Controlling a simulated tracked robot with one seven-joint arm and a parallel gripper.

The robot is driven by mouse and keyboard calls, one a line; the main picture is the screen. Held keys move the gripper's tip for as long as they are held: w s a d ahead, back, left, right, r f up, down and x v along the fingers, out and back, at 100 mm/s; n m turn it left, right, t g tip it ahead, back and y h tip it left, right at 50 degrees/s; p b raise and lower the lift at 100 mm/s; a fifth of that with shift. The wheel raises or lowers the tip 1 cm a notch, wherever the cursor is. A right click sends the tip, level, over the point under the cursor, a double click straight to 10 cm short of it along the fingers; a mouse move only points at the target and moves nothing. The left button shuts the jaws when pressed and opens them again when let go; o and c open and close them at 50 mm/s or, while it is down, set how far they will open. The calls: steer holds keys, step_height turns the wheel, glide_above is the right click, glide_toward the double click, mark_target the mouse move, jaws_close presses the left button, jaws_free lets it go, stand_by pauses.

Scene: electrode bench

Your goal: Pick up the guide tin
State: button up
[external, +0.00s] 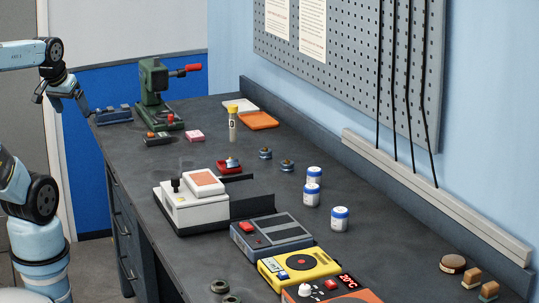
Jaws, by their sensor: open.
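No label marks the guide tin, so I cannot tell for certain which thing it is. A low blue-grey box (113,116) with small parts on top lies at the far left end of the bench. A flat round brown tin (452,264) lies at the right near the wall. My gripper (63,103) is at the left, open, its fingers spread apart, with nothing seen between them. It is in the air off the bench's left edge, just left of the blue-grey box. I cannot tell whether its right finger touches the box.
A green press (153,90) with a red handle stands right of the blue-grey box. A white machine (190,210), a grey unit (270,237) and a yellow unit (300,266) line the front. Several white jars (312,195) stand mid-bench.

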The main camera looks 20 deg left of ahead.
steer(key=c, duration=0.3)
steer(key=w+d+f+n+g+h, duration=0.25)
steer(key=w+d, duration=0.25)
steer(key=d, duration=0.6)
steer(key=w+d+f+n+g+h, duration=0.1)
steer(key=w+d+h, duration=0.2)
steer(key=w+d, duration=0.5)
steer(key=w+d+f+n+g+h, duration=0.1)
steer(key=w+d+n+g+h, duration=0.15)
steer(key=d, duration=1.05)
steer(key=n+g+h, duration=0.4)
steer(key=n+h, duration=0.1)
steer(key=n, duration=0.3)
glide_toward(347, 222)
steer(key=x, duration=0.4)
steer(key=shift+s+r, duration=0.1)
steer(key=shift+s, duration=0.1)
steer(key=shift+x, duration=2.65)
